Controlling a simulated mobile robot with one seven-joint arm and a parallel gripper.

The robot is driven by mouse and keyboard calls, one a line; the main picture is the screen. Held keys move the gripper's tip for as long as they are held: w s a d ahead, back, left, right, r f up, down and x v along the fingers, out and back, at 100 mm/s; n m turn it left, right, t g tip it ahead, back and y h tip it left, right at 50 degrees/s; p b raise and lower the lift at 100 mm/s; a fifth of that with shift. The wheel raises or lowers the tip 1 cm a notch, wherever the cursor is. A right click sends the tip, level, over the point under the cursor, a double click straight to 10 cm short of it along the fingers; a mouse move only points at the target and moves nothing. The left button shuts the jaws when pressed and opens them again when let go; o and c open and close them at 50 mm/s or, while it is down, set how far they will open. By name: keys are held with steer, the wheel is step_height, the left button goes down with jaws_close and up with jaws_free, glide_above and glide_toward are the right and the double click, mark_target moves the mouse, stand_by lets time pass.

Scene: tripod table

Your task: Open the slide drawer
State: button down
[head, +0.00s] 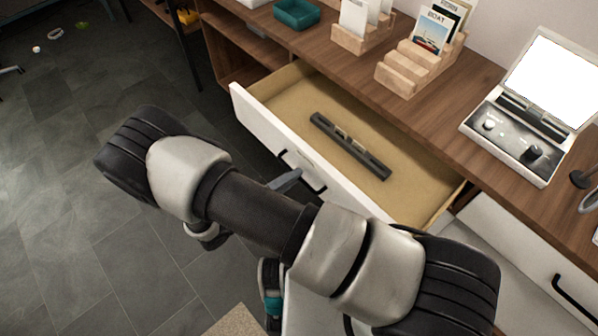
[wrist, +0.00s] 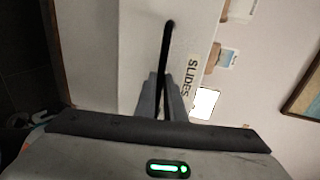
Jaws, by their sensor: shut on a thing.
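The slide drawer (head: 246,104) has a white front and a tan interior, and it is pulled well out of the wooden desk in the head view. In the wrist view its white front (wrist: 115,50) carries a label reading "SLIDES" (wrist: 190,78). Its black bar handle (wrist: 167,45) runs up the wrist view and also shows in the head view (head: 317,185). My gripper (wrist: 161,88) is shut on the handle; in the head view my arm hides most of it. A long dark tray-like object (head: 349,147) lies inside the drawer.
A closed white drawer with a black handle (head: 572,300) is at the right. The wooden desktop (head: 440,130) holds wooden card racks (head: 412,68), a teal tray (head: 296,14) and a device with a bright screen (head: 545,85). Grey floor is open at the left.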

stand_by(0.3)
steer(key=c, duration=1.8)
jaws_free()
steer(key=shift+c, duration=0.2)
steer(key=shift+s+a, duration=0.1)
steer(key=v, duration=1.7)
steer(key=shift+s+a, duration=0.1)
steer(key=shift+s, duration=0.1)
